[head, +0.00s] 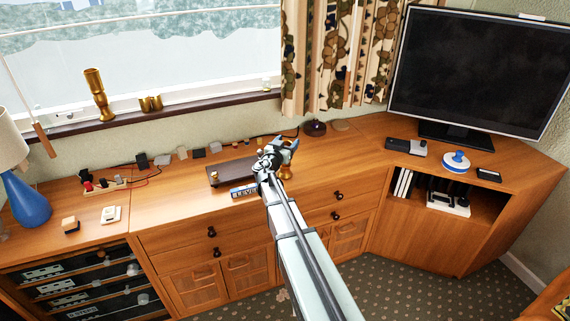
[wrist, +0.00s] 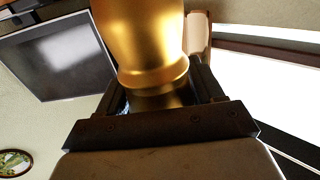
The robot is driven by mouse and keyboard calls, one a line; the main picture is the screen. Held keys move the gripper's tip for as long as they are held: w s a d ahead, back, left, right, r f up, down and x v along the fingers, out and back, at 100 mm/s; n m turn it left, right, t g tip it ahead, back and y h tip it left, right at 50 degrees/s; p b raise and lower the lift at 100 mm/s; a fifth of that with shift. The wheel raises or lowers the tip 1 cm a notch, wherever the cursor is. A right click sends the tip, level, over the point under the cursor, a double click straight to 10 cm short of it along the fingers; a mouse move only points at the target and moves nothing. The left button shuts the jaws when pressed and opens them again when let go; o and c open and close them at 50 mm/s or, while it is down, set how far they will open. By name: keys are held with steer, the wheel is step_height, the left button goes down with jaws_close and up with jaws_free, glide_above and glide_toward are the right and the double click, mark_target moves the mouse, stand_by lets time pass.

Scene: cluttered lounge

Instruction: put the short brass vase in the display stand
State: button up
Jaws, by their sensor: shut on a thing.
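My gripper (head: 278,152) is above the wooden sideboard, near its back middle. In the wrist view my gripper (wrist: 158,92) is shut on a shiny brass vase (wrist: 146,42), with a finger on each side of its narrow part. The vase's far end is cut off by the top of that view. In the head view a small brass part of the vase (head: 286,173) shows beside the gripper; the rest is hidden. I cannot identify the display stand for certain; a dark brown flat piece (head: 226,174) lies left of my gripper.
A tall brass vase (head: 97,94) and small brass pieces (head: 150,104) stand on the windowsill. Small dark and pale items and cables line the sideboard's back. A television (head: 465,75) stands right, a blue lamp (head: 29,198) left.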

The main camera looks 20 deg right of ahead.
jaws_close()
steer(key=shift+r, duration=0.1)
stand_by(0.4)
